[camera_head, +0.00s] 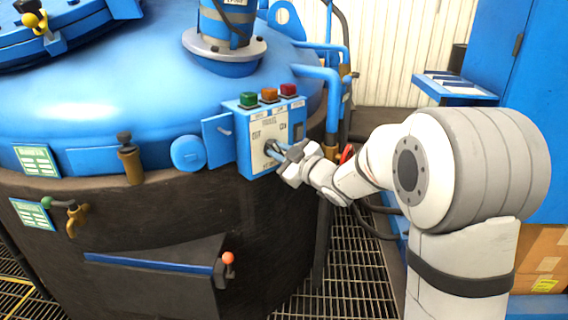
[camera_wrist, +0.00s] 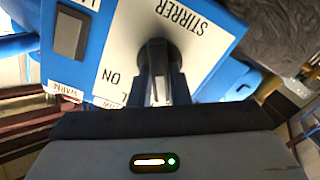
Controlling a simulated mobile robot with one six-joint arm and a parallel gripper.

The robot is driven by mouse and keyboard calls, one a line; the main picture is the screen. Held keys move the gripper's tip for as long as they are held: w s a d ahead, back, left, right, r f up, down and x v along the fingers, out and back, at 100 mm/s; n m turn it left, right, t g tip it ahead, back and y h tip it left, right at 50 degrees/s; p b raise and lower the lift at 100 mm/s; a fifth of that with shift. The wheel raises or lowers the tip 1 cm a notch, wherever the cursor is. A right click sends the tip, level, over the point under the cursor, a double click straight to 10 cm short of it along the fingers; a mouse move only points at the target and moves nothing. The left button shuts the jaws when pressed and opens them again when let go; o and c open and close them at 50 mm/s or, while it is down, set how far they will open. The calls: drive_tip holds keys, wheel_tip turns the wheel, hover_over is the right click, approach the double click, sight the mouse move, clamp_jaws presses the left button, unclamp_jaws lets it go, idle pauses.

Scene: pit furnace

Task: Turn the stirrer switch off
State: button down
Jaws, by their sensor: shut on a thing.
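The stirrer switch box (camera_head: 262,135) is blue with a pale label plate, on the side of the furnace in the head view. Green, amber and red buttons sit along its top. In the wrist view the plate (camera_wrist: 205,40) reads STIRRER and ON, and appears upside down. The dark rotary switch knob (camera_wrist: 157,50) stands out from the plate. My gripper (camera_head: 278,151) reaches the front of the box from the right. In the wrist view my gripper (camera_wrist: 158,88) has its fingers shut on the knob. The fingers hide part of the knob, so its exact setting is unclear.
The dark furnace body (camera_head: 150,220) with its blue lid (camera_head: 110,90) fills the left. Blue pipes (camera_head: 325,75) rise right of the box. A metal grating floor (camera_head: 345,275) lies below. A blue cabinet (camera_head: 525,60) stands at the right.

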drive_tip(key=shift+f+n+b, duration=0.15)
drive_tip(key=shift+n+b, duration=1)
drive_tip(key=shift+n, duration=0.05)
drive_tip(key=c, duration=1.4)
unclamp_jaws()
drive_tip(key=shift+o, duration=0.2)
drive_tip(key=shift+w, duration=0.1)
drive_tip(key=p+v, duration=0.1)
drive_tip(key=v, duration=0.6)
drive_tip(key=shift+s+d, duration=0.2)
drive_tip(key=shift+s, duration=0.15)
